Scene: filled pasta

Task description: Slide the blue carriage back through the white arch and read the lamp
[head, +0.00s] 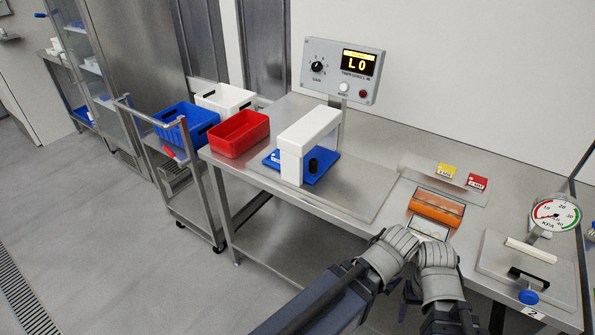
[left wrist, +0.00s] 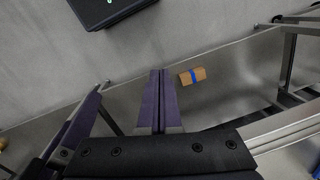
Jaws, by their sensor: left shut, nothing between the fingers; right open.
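The white arch (head: 322,121) stands on the grey bench. The blue carriage (head: 325,172) is a flat blue plate that lies under it and shows on both sides of it. A dark knob (head: 316,158) stands on its right part. A grey panel (head: 328,54) behind has a yellow display reading "L0", a dial, a pale round button and a small red round part; I cannot tell which is the lamp. My right gripper (head: 420,250) is open at the bench's front edge, well right of the carriage. My left gripper (left wrist: 159,98) is shut and empty over the floor.
A red bin (head: 239,133) is left of the arch. Blue and white bins stand on a cart.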

